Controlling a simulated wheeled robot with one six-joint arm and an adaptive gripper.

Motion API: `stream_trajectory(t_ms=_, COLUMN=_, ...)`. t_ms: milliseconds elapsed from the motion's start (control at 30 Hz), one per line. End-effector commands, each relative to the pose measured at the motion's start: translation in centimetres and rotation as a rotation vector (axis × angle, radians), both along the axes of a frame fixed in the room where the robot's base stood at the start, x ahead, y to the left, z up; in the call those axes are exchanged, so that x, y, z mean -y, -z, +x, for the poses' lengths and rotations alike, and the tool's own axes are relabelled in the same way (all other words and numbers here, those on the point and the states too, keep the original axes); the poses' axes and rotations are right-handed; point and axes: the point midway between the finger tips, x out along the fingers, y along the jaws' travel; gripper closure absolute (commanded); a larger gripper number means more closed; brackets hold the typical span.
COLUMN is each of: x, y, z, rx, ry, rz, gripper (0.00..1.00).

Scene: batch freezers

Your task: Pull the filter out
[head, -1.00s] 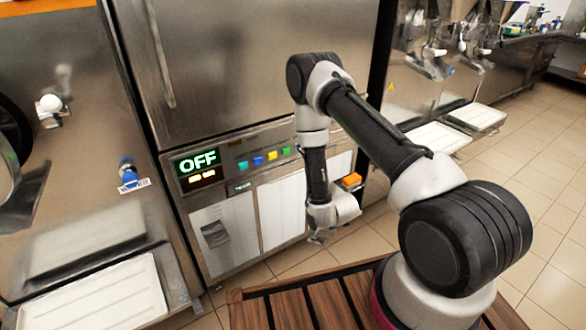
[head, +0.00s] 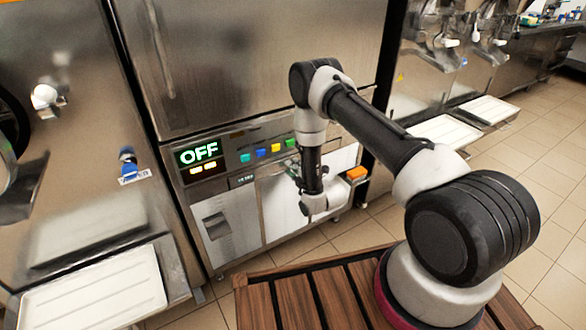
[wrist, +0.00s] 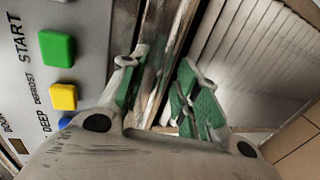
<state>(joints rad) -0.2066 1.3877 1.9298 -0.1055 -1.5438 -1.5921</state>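The freezer's lower front, under the control panel (head: 236,149), holds pale panels. I take the pale panel (head: 282,206) behind my wrist for the filter, but cannot be sure. In the wrist view a pale slatted panel (wrist: 262,48) lies at the right, with a dark, worn metal strip (wrist: 166,55) along its edge. My gripper (wrist: 160,92) is open, its two green-padded fingers apart across that strip. I see nothing held, and cannot tell whether a finger touches. In the head view my gripper (head: 293,174) is small and close to the freezer front, below the coloured buttons.
Green (wrist: 57,48) and yellow (wrist: 62,97) buttons sit close to the left finger. An orange block (head: 356,173) stands out to the right of my wrist. Another machine with a white tray (head: 95,293) is at left. Tiled floor (head: 350,238) is clear before the freezer.

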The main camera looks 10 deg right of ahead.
Motion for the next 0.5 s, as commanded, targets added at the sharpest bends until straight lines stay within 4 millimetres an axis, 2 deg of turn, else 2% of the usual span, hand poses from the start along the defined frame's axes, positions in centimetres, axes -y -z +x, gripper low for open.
stream_trajectory(t_ms=100, x=-0.22, y=0.15, z=0.69, rx=-0.001, ry=0.0, rz=0.0, gripper=0.68)
stream_trajectory(t_ms=367, x=-0.27, y=0.19, z=0.82, rx=-0.001, ry=0.0, rz=0.001, gripper=0.68)
stream_trajectory(t_ms=500, x=-0.26, y=0.18, z=0.81, rx=-0.001, ry=0.0, rz=0.001, gripper=0.94)
